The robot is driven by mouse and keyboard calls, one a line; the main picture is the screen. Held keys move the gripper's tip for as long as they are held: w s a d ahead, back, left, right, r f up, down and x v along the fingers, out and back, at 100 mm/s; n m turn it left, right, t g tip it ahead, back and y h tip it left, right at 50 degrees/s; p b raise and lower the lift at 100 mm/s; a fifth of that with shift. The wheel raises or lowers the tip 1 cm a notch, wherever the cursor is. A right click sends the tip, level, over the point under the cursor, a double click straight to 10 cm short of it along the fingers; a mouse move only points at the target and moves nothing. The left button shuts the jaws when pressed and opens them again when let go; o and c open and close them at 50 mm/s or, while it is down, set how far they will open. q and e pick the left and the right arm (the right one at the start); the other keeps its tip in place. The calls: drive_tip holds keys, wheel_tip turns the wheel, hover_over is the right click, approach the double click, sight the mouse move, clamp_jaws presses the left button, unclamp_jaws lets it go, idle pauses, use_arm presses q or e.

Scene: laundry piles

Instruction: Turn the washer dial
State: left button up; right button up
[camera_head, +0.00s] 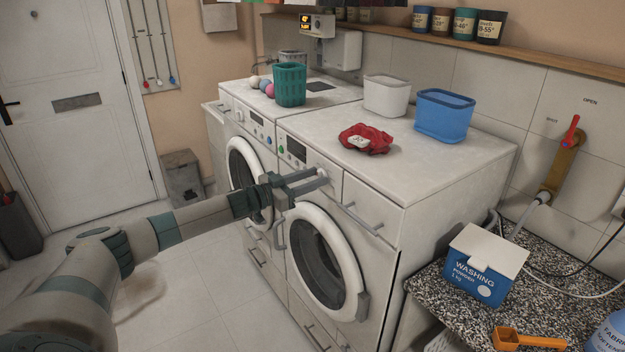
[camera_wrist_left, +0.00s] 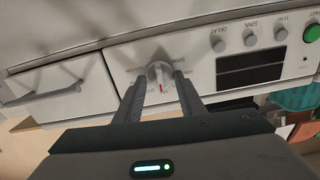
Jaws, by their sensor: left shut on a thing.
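In the head view the fingers partly hide the dial. My right gripper is not in view.
A drawer handle (camera_head: 362,219) sticks out right of the dial. A speckled counter (camera_head: 425,290) with a washing powder box (camera_head: 480,265) stands at right.

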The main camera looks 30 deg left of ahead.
use_arm(q)
drive_tip(key=shift+d+m+b, duration=0.1)
drive_tip(key=shift+m+b, duration=0.95)
drive_tip(key=shift+m, duration=2.45)
drive_tip(key=o, duration=1)
drive_tip(key=shift+s, duration=0.1)
